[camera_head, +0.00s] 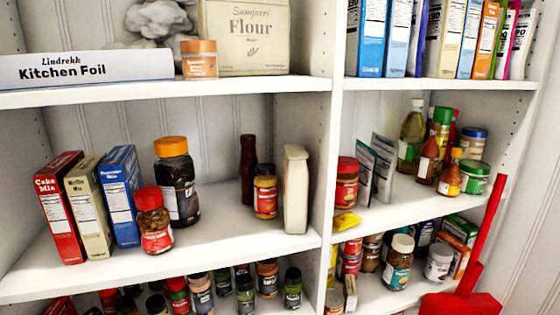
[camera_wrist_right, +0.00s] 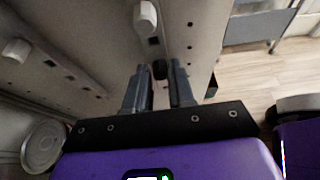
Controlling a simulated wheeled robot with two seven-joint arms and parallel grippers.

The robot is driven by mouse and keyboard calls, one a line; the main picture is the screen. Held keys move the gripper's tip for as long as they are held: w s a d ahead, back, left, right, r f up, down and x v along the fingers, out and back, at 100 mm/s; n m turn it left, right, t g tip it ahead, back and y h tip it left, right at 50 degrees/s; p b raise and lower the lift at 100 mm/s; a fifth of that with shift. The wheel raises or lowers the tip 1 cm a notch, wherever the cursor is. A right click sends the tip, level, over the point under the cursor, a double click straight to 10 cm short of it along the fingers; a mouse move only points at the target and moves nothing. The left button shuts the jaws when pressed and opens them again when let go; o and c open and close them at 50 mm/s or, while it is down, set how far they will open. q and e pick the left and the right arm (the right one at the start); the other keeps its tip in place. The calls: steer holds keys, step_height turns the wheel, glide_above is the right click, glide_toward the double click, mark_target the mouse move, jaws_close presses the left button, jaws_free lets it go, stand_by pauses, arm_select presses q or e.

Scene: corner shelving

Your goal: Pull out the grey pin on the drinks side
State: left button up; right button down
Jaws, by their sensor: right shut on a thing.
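In the right wrist view my right gripper (camera_wrist_right: 160,67) has its two grey fingers against a pale panel with a row of holes. A small dark piece (camera_wrist_right: 159,70) sits between the fingertips at the panel, and the fingers are shut on it. It appears to be the grey pin, but its colour is dim and its length is mostly hidden. I cannot tell from this view which side of the shelving it is on. Neither gripper shows in the head view, and my left gripper is in no view.
White knobs (camera_wrist_right: 145,18) stick out from the panel near the fingers. A round can (camera_wrist_right: 43,145) stands at lower left. The head view shows white shelves (camera_head: 200,262) crowded with boxes and jars, and a red long-handled thing (camera_head: 490,225) at right. Wooden floor (camera_wrist_right: 245,75) is open at right.

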steer(key=shift+c, duration=1.4)
jaws_free()
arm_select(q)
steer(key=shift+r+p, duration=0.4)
arm_select(e)
steer(key=v, duration=0.7)
steer(key=shift+a, duration=0.25)
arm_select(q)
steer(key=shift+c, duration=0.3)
arm_select(e)
steer(key=shift+s+r, duration=0.1)
